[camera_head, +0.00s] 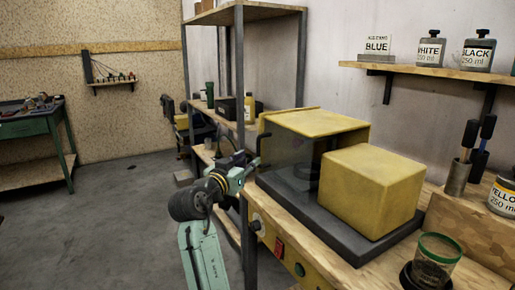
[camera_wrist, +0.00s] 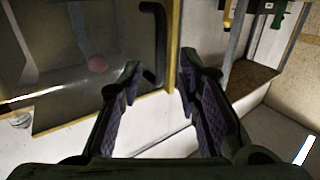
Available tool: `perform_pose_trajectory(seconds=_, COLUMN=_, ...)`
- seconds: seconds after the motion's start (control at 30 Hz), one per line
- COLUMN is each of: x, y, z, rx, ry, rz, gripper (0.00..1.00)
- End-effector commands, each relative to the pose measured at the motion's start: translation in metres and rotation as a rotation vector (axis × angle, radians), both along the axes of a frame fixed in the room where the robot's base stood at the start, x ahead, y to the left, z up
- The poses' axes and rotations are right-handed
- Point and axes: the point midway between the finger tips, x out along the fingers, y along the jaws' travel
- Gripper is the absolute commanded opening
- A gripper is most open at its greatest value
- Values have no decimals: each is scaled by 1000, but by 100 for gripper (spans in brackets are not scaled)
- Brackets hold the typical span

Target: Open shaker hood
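The shaker (camera_head: 345,236) sits on the wooden bench at the right, with a dark grey base. Its hood (camera_head: 318,121) is yellow with a dark see-through front panel, and looks shut. In the wrist view the hood's panel (camera_wrist: 70,60) fills the upper left. A black bar handle (camera_wrist: 159,40) stands on it near the yellow edge. My gripper (camera_head: 248,166) is beside the panel's left part in the head view. In the wrist view my gripper (camera_wrist: 158,80) is open and empty, its fingertips below the handle and to either side of it. Contact is not visible.
A yellow box-shaped housing (camera_head: 370,190) stands on the same base, right of the hood. A green-rimmed jar (camera_head: 436,260) is at the bench front. A metal shelf rack (camera_head: 241,80) stands behind my gripper. Open floor (camera_head: 110,220) lies to the left.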

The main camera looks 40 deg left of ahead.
Motion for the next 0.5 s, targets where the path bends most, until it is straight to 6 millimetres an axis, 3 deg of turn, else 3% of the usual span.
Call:
perform_pose_trajectory(seconds=0.23, x=48, y=9, z=4, rx=0, ry=1, rz=-1, gripper=31)
perform_pose_trajectory(seconds=0.5, x=73, y=15, z=2, rx=1, ry=-1, rz=2, gripper=31)
